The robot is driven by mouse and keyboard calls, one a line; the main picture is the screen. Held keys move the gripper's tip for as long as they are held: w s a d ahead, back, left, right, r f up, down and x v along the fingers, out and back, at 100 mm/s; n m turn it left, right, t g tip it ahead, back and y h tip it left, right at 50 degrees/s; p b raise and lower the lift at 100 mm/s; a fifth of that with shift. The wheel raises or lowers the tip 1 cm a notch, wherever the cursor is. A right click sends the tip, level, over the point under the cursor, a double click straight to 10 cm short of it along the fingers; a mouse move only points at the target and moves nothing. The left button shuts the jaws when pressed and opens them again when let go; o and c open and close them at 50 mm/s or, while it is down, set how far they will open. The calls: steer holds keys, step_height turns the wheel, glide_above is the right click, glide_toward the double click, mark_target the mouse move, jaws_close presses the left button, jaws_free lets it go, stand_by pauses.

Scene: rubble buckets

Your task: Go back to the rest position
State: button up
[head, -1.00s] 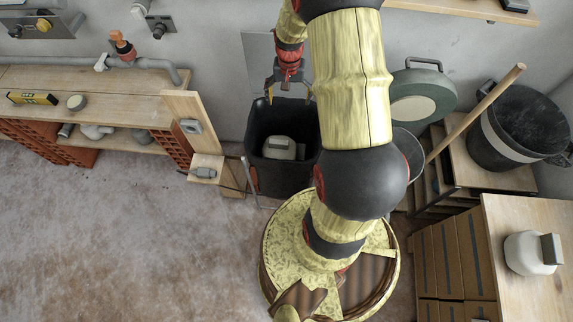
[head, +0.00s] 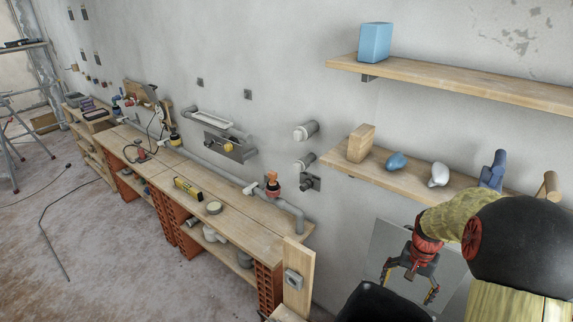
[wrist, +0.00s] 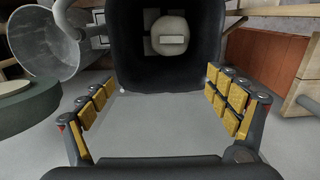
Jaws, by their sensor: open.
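My gripper (head: 408,290) hangs above the black bucket (head: 372,305), in front of a grey panel (head: 392,245) by the wall. Its fingers are spread and nothing is between them. In the wrist view the open fingers (wrist: 160,92) frame a pale grey surface, with the dark bucket (wrist: 128,62) just beyond. A pale rounded object (wrist: 171,36) with a light block on it lies inside the bucket. In the head view the bucket's inside is cut off by the lower edge.
Two wooden shelves hold a blue box (head: 375,42), a wooden block (head: 361,143) and small blue and white objects. A long workbench (head: 222,222) with pipes and a yellow level runs along the wall at left. Floor (head: 95,250) at left is mostly clear. A grey metal bucket (wrist: 45,42) shows in the wrist view.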

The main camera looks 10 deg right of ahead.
steer(key=s+a+r+n+t, duration=0.2)
steer(key=s+a+r+n, duration=0.3)
steer(key=a+r, duration=0.7)
steer(key=s+a+r+n+t, duration=0.3)
steer(key=s+a+r, duration=0.6)
steer(key=a, duration=0.6)
step_height(320, 180, up, 3)
steer(key=shift+s+f+n+t, duration=0.1)
steer(key=shift+s+n+t, duration=0.15)
steer(key=shift+n, duration=0.65)
steer(key=shift+c, duration=0.9)
